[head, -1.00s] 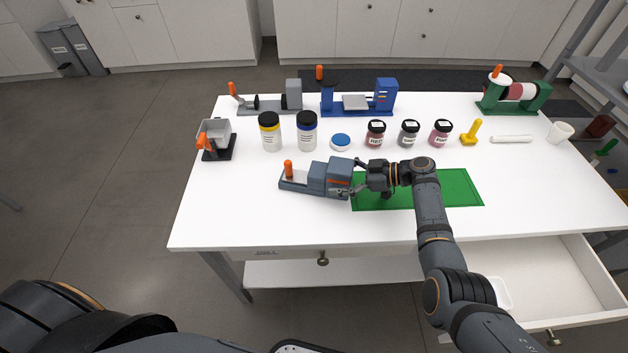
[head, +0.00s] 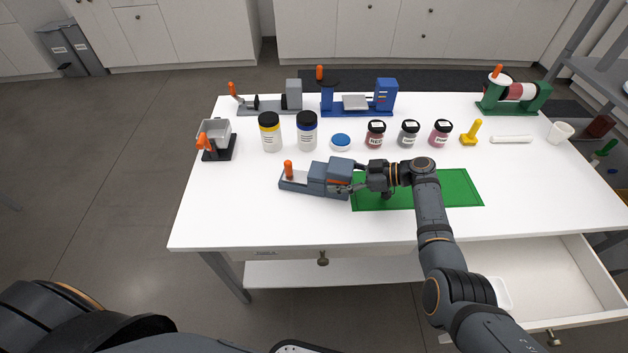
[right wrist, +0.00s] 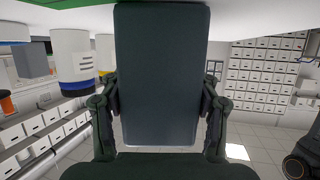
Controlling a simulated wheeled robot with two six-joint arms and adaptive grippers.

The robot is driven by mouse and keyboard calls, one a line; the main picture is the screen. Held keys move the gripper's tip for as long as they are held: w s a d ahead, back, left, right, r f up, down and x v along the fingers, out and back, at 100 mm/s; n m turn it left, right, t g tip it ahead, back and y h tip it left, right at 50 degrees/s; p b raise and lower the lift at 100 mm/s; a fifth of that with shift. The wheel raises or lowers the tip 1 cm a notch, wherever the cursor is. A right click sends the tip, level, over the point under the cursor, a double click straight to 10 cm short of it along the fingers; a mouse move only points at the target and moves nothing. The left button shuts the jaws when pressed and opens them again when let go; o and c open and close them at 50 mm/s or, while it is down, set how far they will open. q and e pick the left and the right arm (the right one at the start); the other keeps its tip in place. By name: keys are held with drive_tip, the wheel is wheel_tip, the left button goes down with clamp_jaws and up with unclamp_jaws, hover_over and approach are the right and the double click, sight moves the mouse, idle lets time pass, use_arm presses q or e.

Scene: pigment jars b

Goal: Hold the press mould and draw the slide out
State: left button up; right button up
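The press mould (head: 330,172) is a blue-grey block near the front middle of the table, left of the green mat. A low grey part with a pale top and an upright orange knob (head: 288,169) reaches out from its left side; I take this to be the slide. My right gripper (head: 349,183) is at the mould's right end. In the right wrist view the mould is a large dark block (right wrist: 163,75), with a finger against each side, so the gripper is shut on it. My left gripper is out of view; only part of that arm shows at lower left.
A green mat (head: 450,190) lies under my right wrist. Behind stand a yellow-banded jar (head: 270,132), a blue-banded jar (head: 307,132), a blue lid (head: 341,142) and several small jars. A grey hopper (head: 214,133) stands at left. The table's front left is clear. A drawer (head: 550,275) hangs open.

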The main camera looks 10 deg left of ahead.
drive_tip(key=shift+r, duration=0.1)
drive_tip(key=c, duration=0.7)
drive_tip(key=shift+s+f+b, duration=0.1)
drive_tip(key=shift+f+b, duration=0.2)
drive_tip(key=shift+b, duration=0.15)
drive_tip(key=shift+f, duration=0.15)
